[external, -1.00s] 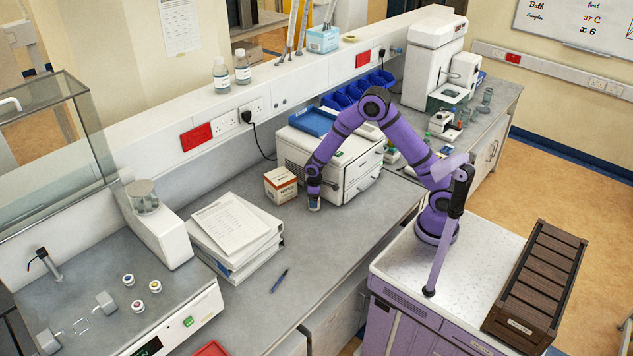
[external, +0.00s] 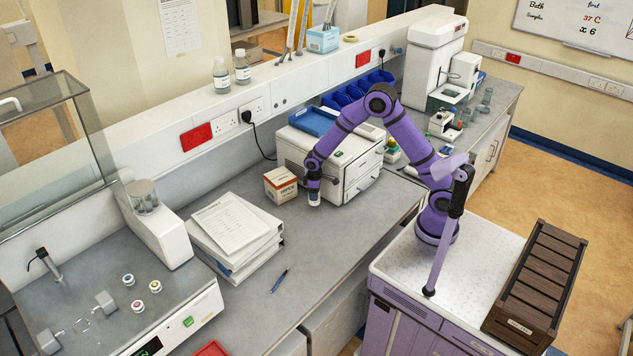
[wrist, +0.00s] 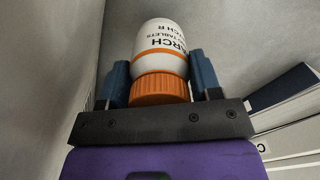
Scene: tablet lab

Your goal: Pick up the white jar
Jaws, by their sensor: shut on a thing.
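The white jar (wrist: 160,50) has an orange ribbed cap (wrist: 158,90), an orange band and dark lettering that includes "TABLETS". In the wrist view it lies between the two blue fingers of my gripper (wrist: 160,82), which are shut on it at the cap end. In the external view my gripper (external: 314,192) points down beside the white oven-like box, and the jar (external: 314,200) shows small and pale below the fingers. The jar's underside is hidden, and I cannot tell for sure whether it clears the bench.
A small orange and white carton (external: 281,186) stands just left of my gripper. The white box-shaped device (external: 352,175) is close on the right. Binders with paper (external: 234,240) lie further left. A blue pen (external: 279,281) lies on the bench, whose front middle is mostly clear.

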